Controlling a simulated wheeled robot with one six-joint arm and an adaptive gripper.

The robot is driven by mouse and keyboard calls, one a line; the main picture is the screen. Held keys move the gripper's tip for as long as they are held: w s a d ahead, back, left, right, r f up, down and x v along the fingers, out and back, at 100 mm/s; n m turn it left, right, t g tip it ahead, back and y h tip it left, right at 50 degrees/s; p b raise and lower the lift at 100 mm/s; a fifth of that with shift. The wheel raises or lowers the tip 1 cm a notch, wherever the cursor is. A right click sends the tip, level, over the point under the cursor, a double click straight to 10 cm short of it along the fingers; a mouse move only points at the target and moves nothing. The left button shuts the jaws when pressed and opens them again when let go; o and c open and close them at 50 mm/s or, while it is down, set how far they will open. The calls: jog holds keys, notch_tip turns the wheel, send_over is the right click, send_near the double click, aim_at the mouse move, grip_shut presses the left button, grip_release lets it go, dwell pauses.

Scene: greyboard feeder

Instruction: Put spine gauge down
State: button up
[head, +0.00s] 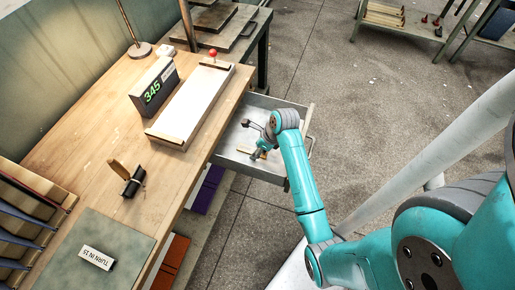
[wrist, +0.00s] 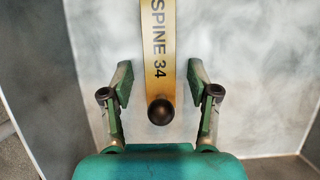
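The spine gauge (wrist: 159,45) is a yellow strip marked "SPINE 34" with a round black knob at its near end. In the wrist view it lies between my gripper's fingers (wrist: 160,84), with a clear gap on both sides. My gripper is open and touches neither edge of the gauge. In the head view my gripper (head: 257,154) is low inside the open drawer (head: 232,138), and a tan end of the gauge (head: 244,149) shows beside it. The gauge appears to rest on the drawer's grey floor; my gripper partly hides it in the head view.
The wooden bench (head: 95,120) holds a "345" display (head: 154,88), a long pale board fixture (head: 193,103), a black roller tool (head: 133,182) and a green mat (head: 108,250). Drawer walls surround my gripper. Open floor lies to the right.

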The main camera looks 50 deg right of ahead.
jog(key=v, duration=1.2)
jog(key=shift+r, duration=0.2)
jog(key=shift+w, duration=0.1)
